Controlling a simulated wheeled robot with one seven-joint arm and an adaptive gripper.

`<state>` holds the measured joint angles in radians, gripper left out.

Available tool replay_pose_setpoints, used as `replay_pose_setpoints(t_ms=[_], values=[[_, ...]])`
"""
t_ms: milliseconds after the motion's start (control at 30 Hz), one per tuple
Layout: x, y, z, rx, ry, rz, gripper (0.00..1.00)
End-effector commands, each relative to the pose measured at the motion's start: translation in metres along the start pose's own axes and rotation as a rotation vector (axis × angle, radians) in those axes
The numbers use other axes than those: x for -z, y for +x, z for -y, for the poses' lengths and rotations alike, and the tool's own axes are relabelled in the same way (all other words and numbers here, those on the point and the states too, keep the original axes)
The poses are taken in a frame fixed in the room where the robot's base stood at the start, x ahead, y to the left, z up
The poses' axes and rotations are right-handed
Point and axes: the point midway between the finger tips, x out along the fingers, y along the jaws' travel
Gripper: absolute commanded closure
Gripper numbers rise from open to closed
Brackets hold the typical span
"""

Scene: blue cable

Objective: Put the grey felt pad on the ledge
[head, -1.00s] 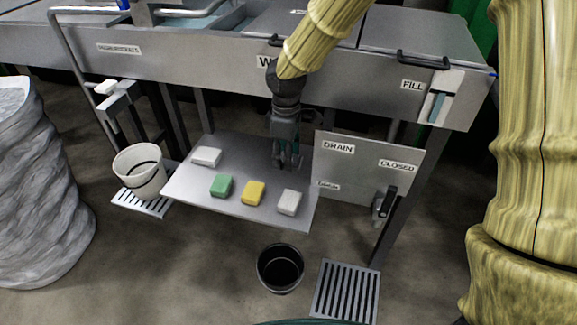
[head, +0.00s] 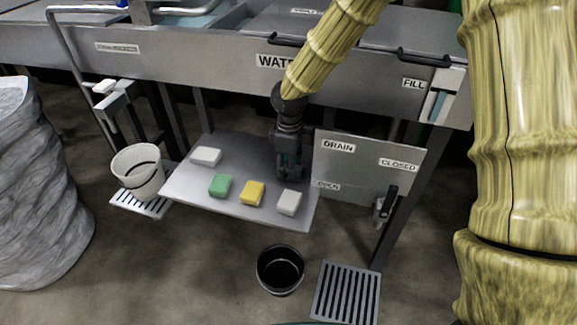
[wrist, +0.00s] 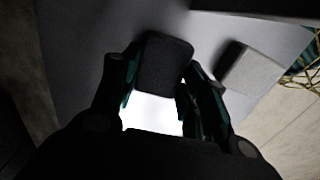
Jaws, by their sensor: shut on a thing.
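A dark grey pad (wrist: 163,62), which I take for the felt pad, is between my gripper's (wrist: 158,85) two fingers in the wrist view. The fingers are shut on its sides. In the head view my gripper (head: 290,176) points down at the right rear part of a grey metal shelf (head: 240,160), and the pad is hidden there. I cannot tell whether the pad touches the shelf. A light grey block (head: 290,202) lies just in front of the gripper and also shows right of it in the wrist view (wrist: 252,72).
A white block (head: 206,156), a green block (head: 220,186) and a yellow block (head: 252,193) lie on the shelf. A panel with a drain handle (head: 385,205) stands right of the gripper. A white bucket (head: 138,173) stands left; a black bucket (head: 280,268) is below.

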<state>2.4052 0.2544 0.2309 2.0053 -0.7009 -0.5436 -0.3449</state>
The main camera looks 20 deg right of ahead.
Motion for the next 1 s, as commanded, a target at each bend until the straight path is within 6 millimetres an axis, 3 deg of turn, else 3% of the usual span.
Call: replay_pose_setpoints(t_ms=[233,267,367,767,1000], values=[[0.000,0.002,0.000,0.000,-0.001,0.001,0.69],[0.000,0.002,0.000,0.000,-0.001,0.000,0.52],[0.000,0.002,0.000,0.000,-0.001,0.000,0.35],[0.000,-0.002,0.000,-0.001,0.000,-0.001,0.35],[0.001,-0.035,-0.001,-0.002,0.000,-0.002,0.35]])
